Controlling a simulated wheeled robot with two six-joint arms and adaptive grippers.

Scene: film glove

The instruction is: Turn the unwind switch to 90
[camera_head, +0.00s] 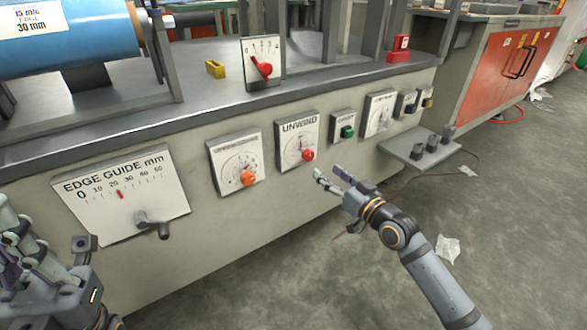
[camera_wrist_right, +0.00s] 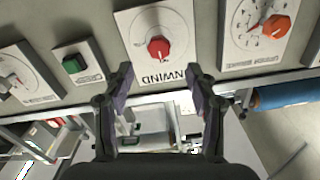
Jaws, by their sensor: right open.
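The unwind switch is a white panel (camera_head: 291,135) marked UNWIND with a red round knob (camera_head: 308,154) on the grey machine front. In the right wrist view the panel appears upside down, and its red knob (camera_wrist_right: 158,48) lies just beyond and between the fingertips. My right gripper (camera_head: 328,174) is open and empty, just right of and below the knob, apart from it. Its two fingers also show in the right wrist view (camera_wrist_right: 159,74). My left gripper (camera_head: 22,245) is partly cut off at the left edge; its fingers are unclear.
An orange-knob panel (camera_head: 236,163) is left of the switch, and a green-button panel (camera_head: 344,127) is right of it. An edge guide panel (camera_head: 120,195) with a handle sits farther left. A small shelf (camera_head: 425,150) juts out at right. The floor in front is mostly clear.

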